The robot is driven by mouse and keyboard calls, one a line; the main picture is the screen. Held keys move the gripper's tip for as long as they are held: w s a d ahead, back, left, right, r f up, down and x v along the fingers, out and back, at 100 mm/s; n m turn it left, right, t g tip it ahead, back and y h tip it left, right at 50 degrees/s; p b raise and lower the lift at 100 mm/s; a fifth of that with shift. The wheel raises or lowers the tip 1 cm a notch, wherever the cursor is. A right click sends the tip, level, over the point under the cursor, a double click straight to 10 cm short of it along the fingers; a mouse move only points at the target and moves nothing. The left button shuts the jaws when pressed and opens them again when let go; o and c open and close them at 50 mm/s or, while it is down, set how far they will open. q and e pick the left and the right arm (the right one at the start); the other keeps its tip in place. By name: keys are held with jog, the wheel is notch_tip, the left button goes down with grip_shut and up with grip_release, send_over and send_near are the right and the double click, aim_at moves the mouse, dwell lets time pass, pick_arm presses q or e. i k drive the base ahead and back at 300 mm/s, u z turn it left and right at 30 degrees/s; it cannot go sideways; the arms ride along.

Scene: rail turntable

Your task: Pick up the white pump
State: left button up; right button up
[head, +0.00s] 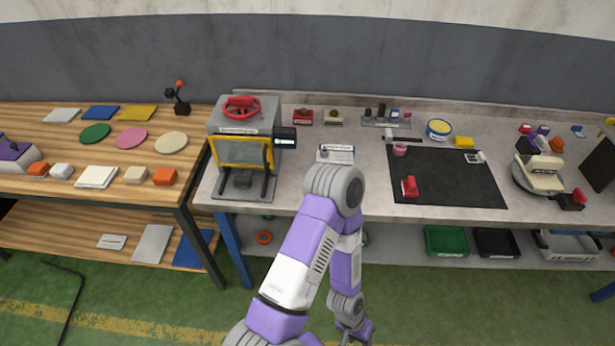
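I cannot make out for certain which thing is the white pump. A cream-white blocky device (541,177) sits on a round grey turntable (520,183) at the right of the grey bench. A small white item (475,157) lies at the back right of the black mat. One of my arms, seemingly the left, rises from the bottom middle and folds down again. Its gripper (352,335) hangs low in front of the bench, partly cut off by the bottom edge, away from both white items. Its fingers are unclear. My other gripper is out of view.
A grey press with a red wheel (241,107) stands at the bench's left end. The black mat (446,190) holds a red item (409,187) and a pink cup (399,150). A green bin (446,240) sits on the lower shelf. A wooden table (110,192) stands left.

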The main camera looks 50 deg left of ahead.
aim_at(323, 155)
jog(key=k, duration=0.1)
jog(key=u, duration=1.25)
